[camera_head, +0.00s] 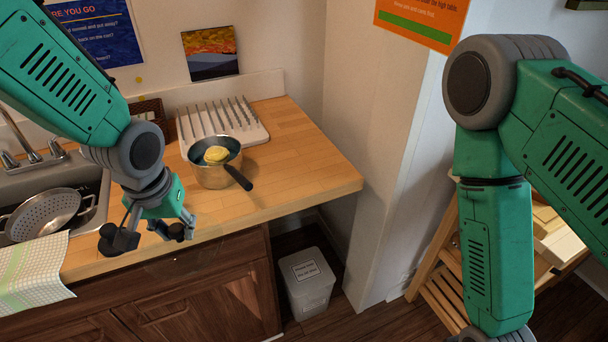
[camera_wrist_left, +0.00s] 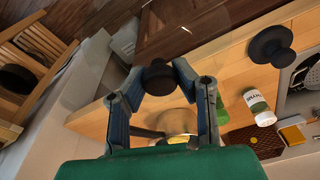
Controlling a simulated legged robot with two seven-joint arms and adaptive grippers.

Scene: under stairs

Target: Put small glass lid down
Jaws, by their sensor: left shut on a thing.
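My left gripper (camera_head: 172,230) is over the front edge of the wooden counter, fingers pointing down. In the left wrist view its two fingers (camera_wrist_left: 160,88) are closed on a black knob (camera_wrist_left: 158,75), which I take as the small glass lid's handle. The clear glass is hard to make out; only faint glints show by the counter's front edge. A second black knob-like thing (camera_head: 120,240) stands left of the gripper, and also shows in the left wrist view (camera_wrist_left: 270,45). My right gripper is out of frame; only its arm shows.
A pan (camera_head: 215,174) holding something yellow sits on the counter (camera_head: 295,185), its handle toward the front. A white dish rack (camera_head: 222,122) stands behind. The sink with a colander (camera_head: 48,213) is left. A jar (camera_wrist_left: 258,107) stands near the gripper. Counter right of the pan is clear.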

